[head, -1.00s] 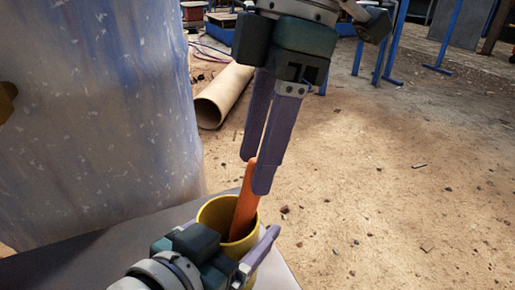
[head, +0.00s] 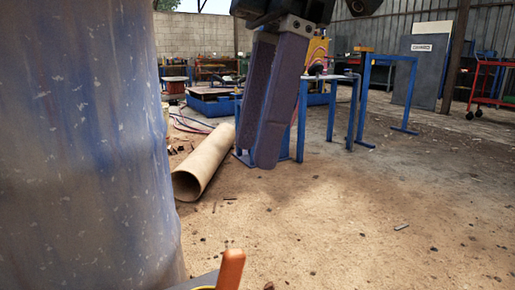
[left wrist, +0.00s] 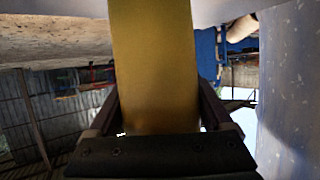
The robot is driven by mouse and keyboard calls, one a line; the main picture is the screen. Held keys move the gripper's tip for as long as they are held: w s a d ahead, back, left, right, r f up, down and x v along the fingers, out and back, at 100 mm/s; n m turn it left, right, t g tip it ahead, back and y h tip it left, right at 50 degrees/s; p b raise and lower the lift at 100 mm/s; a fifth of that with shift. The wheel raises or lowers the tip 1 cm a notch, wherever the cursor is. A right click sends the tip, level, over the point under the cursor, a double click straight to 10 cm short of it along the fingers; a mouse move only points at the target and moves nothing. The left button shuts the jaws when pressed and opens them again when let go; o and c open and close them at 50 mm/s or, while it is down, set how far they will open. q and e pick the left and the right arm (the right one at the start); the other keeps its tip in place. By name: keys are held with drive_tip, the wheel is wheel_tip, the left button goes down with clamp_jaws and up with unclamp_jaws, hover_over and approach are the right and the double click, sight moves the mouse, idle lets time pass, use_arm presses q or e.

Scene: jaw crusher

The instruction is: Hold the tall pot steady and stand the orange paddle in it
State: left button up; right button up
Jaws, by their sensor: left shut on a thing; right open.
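The orange paddle (head: 231,270) shows at the bottom edge of the head view, its upper end sticking up out of the tall yellow pot. Only a sliver of the pot's rim (head: 204,288) shows there. In the left wrist view the pot (left wrist: 154,70) fills the middle, between the fingers of my left gripper (left wrist: 160,115), which is shut on it. My right gripper (head: 262,155) is open and empty, above and apart from the paddle. The paddle's lower end is hidden.
A large scratched blue-grey cylinder (head: 85,150) stands close on the left. A cardboard-coloured tube (head: 205,165) lies on the dirt floor behind. Blue metal stands (head: 357,105) and a red cart (head: 490,90) are farther back. The floor at right is mostly clear.

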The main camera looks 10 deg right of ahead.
use_arm(q)
drive_tip(key=o, duration=1.2)
